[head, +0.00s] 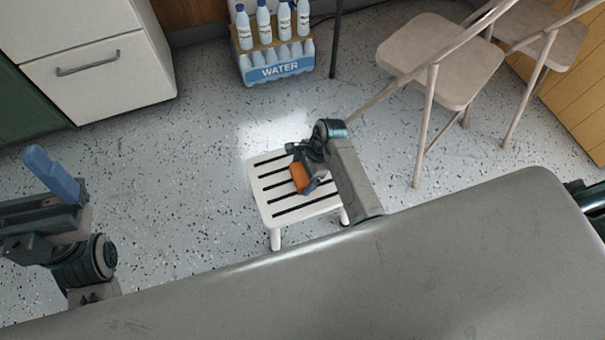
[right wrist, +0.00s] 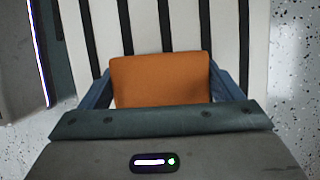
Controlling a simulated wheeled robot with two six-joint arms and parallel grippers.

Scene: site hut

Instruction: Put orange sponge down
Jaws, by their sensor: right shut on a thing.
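The orange sponge (head: 300,177) is between the fingers of my right gripper (head: 308,180), over the white slatted stool (head: 268,203). In the right wrist view the sponge (right wrist: 162,80) fills the space between the blue fingers of the right gripper (right wrist: 161,88), with the stool's slats (right wrist: 147,25) behind it. The gripper is shut on the sponge. I cannot tell whether the sponge touches the stool top. My left gripper (head: 52,175) is at the left of the head view, away from the stool; its blue fingers overlap, so its opening is unclear.
A pack of water bottles (head: 275,65) stands on the speckled floor behind the stool. Folding chairs (head: 440,60) stand to the right. A white drawer cabinet (head: 105,75) is at the far left. The floor (head: 190,180) left of the stool is clear.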

